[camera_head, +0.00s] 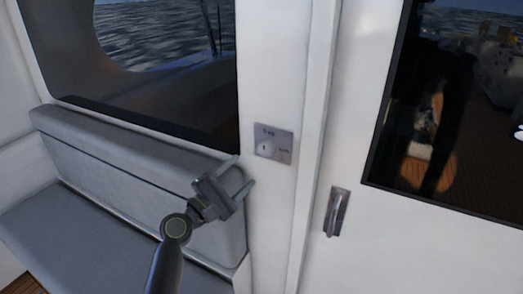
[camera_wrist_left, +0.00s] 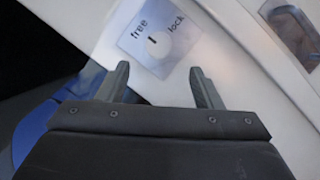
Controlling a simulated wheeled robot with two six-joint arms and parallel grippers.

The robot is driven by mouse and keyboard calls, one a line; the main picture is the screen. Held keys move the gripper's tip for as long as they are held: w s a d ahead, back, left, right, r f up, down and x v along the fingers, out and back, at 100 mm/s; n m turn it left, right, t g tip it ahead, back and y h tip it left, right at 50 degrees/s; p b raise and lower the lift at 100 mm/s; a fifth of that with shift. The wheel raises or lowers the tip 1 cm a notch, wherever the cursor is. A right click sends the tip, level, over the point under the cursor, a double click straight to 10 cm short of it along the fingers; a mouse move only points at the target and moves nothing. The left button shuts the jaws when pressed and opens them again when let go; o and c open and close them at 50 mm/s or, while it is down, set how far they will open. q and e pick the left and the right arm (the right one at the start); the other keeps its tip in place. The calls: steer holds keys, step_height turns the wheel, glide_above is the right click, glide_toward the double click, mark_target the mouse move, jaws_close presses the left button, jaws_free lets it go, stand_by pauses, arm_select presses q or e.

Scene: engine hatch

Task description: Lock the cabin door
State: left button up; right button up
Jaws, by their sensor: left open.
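The lock plate (camera_head: 273,144) is a small grey metal square on the white door post, with a round knob (camera_head: 266,148) on it. In the left wrist view the plate (camera_wrist_left: 139,25) reads "free" and "lock", and the knob (camera_wrist_left: 158,45) has a dark slot that lies nearer "free". The cabin door (camera_head: 405,225) is white, with a dark window and a recessed grey handle (camera_head: 337,212). My left gripper (camera_head: 246,171) is open and empty, just below and left of the plate, apart from the knob. My right gripper is not in view.
A grey cushioned bench (camera_head: 140,165) stands at the left, below a window (camera_head: 165,50) onto the sea. A raised white door frame edge (camera_head: 311,150) runs between the lock plate and the handle. The handle also shows in the left wrist view (camera_wrist_left: 292,32).

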mark_target(263, 152)
arm_select(q)
steer(key=x, duration=0.5)
steer(key=shift+r+p, duration=0.2)
steer(key=shift+p, duration=0.2)
steer(key=x, duration=0.2)
steer(key=shift+w+d, duration=0.25)
steer(key=shift+w, duration=0.1)
steer(key=shift+w+d, duration=0.15)
steer(key=shift+w, duration=0.05)
steer(key=shift+d, duration=0.1)
steer(key=shift+w, duration=0.1)
steer(key=c, duration=1)
steer(key=shift+o, duration=0.2)
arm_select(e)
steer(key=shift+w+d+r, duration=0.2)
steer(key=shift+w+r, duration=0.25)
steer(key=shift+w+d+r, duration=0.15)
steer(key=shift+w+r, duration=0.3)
